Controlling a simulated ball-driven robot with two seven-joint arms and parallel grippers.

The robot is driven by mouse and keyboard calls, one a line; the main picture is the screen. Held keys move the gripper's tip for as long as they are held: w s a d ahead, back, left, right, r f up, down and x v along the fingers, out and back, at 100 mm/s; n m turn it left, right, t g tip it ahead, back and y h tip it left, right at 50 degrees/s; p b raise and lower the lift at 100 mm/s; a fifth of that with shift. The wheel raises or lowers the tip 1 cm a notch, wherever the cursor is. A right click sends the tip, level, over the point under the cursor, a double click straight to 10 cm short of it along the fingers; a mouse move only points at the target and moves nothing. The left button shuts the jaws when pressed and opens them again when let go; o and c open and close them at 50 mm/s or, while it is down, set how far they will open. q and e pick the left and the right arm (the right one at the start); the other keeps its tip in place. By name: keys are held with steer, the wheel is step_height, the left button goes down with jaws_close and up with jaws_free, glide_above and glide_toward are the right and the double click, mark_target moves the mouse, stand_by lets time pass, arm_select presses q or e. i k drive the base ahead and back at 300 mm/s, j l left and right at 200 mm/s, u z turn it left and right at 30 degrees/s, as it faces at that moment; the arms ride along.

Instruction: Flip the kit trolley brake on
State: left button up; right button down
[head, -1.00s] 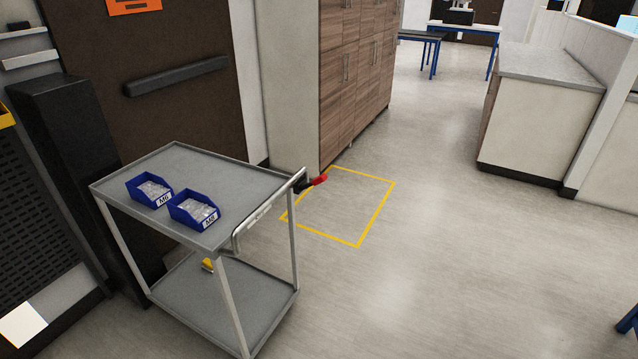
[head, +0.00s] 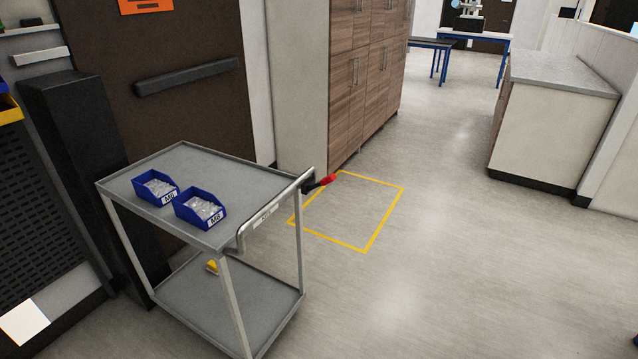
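The kit trolley (head: 245,174) is a grey two-shelf cart at the left of the head view, standing in front of a dark brown door. Its push handle (head: 270,211) runs along the right side of the top shelf. A lever with a red tip (head: 328,181) sticks out at the far end of the handle; it looks like the brake lever. Two blue bins (head: 155,187) with clear small parts stand on the top shelf, one labelled M6 or M8. Neither of my grippers is in view.
A yellow floor outline (head: 365,250) lies to the right of the trolley, empty. Wooden cabinets (head: 368,90) stand behind it. A yellow item (head: 212,266) shows near the lower shelf. A counter (head: 550,120) stands at the right. The floor in the middle and right is clear.

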mark_target(329, 178)
steer(key=i+j, duration=0.25)
steer(key=i+j+z, duration=0.15)
steer(key=j, duration=0.2)
steer(key=i+j, duration=0.3)
steer(key=i+j+z, duration=0.15)
steer(key=j, duration=0.2)
steer(key=i+j, duration=0.25)
steer(key=j, duration=0.15)
steer(key=i+j+z, duration=0.15)
steer(key=j, duration=0.2)
steer(key=i+j, duration=0.2)
steer(key=j, duration=0.15)
steer(key=i+z, duration=0.05)
